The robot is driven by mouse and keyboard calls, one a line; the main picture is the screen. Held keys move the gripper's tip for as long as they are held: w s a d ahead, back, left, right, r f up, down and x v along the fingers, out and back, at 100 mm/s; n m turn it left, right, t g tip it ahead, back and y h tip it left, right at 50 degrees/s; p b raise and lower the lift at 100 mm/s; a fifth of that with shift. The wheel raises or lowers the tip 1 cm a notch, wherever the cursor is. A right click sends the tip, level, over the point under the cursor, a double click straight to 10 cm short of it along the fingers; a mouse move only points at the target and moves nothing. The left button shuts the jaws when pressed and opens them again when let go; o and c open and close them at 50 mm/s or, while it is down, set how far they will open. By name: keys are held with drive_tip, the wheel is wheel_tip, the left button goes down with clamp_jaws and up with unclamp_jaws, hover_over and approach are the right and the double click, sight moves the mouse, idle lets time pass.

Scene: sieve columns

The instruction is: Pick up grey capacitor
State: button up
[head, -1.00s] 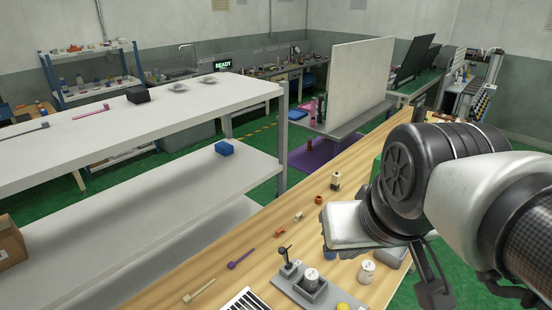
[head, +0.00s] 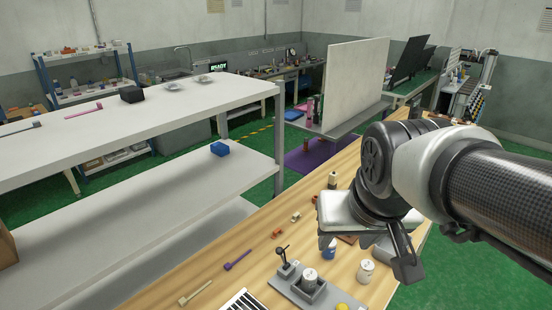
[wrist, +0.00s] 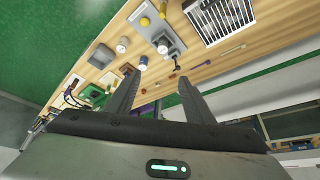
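Several short can-like parts stand on the wooden bench. A pale grey-white cylinder (head: 310,276) sits upright in a grey block fixture (head: 283,283), and it also shows in the wrist view (wrist: 163,46). Another pale cylinder (head: 366,271) stands free to its right, also seen in the wrist view (wrist: 122,45). A blue cylinder with a light top (head: 328,249) stands behind them. I cannot tell which pale cylinder is the grey capacitor. My gripper (wrist: 159,77) is above the bench, its fingers spread and empty, apart from all the parts.
A striped white grille (head: 244,300) lies at the bench's near end. Small orange parts and a purple tool (head: 237,261) lie along its left side. An upright white panel (head: 342,80) stands behind.

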drive_tip(key=shift+o, duration=0.5)
drive_tip(key=w+f+b, duration=0.3)
drive_tip(key=w+f, duration=0.3)
drive_tip(key=f, duration=0.4)
drive_tip(key=w+a+f+m+g+b, duration=0.1)
drive_tip(key=w+f+b, duration=0.2)
drive_tip(key=w+f, duration=0.3)
wheel_tip(320, 180, down, 4)
drive_tip(key=shift+w+r, duration=0.15)
drive_tip(key=b, duration=0.2)
approach(310, 275)
drive_tip(key=x, duration=0.5)
drive_tip(key=shift+b+x, duration=0.35)
drive_tip(key=shift+x, duration=2.55)
drive_tip(key=shift+c, duration=0.4)
drive_tip(key=c, duration=1.1)
